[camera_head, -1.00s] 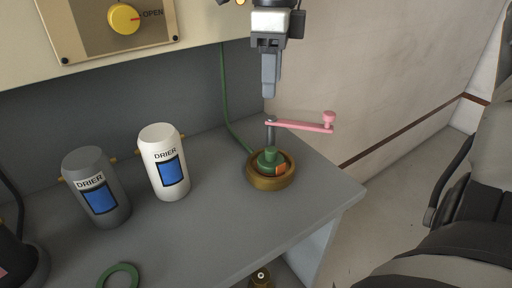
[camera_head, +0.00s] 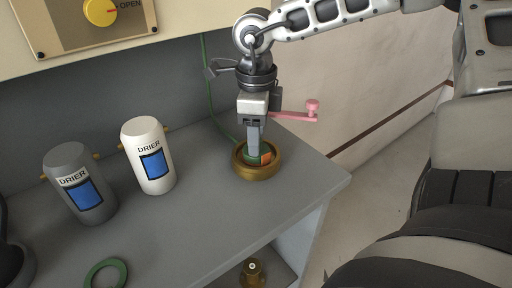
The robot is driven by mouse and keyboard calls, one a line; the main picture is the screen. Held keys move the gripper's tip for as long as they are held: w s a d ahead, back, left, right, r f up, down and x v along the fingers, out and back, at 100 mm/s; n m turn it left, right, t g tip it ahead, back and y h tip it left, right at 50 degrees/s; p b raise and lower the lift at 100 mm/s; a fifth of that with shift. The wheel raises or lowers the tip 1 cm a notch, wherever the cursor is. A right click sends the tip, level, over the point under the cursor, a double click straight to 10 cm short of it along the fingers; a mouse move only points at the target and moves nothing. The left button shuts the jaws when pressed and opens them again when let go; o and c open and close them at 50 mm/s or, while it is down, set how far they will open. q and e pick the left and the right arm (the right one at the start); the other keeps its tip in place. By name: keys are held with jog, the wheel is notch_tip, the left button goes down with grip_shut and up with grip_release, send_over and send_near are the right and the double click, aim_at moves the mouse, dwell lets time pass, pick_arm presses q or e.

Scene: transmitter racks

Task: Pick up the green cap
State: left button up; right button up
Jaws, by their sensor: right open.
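The green cap (camera_head: 263,158) sits inside a round brass ring (camera_head: 258,173) near the right end of the grey shelf. An orange patch shows on its right side. My right gripper (camera_head: 254,154) points straight down over the cap, its fingers reaching down to it and hiding its top and left part. The fingers are seen edge-on, and they are open. I cannot tell whether they touch the cap. My left gripper is not in view.
A pink crank handle (camera_head: 295,116) stands just behind the right gripper. A white drier bottle (camera_head: 149,157) and a grey drier bottle (camera_head: 80,186) stand to the left. A green ring (camera_head: 106,273) lies in front. The grey shelf (camera_head: 215,215) is clear around its middle.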

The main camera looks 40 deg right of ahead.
grip_shut()
dwell(0.3)
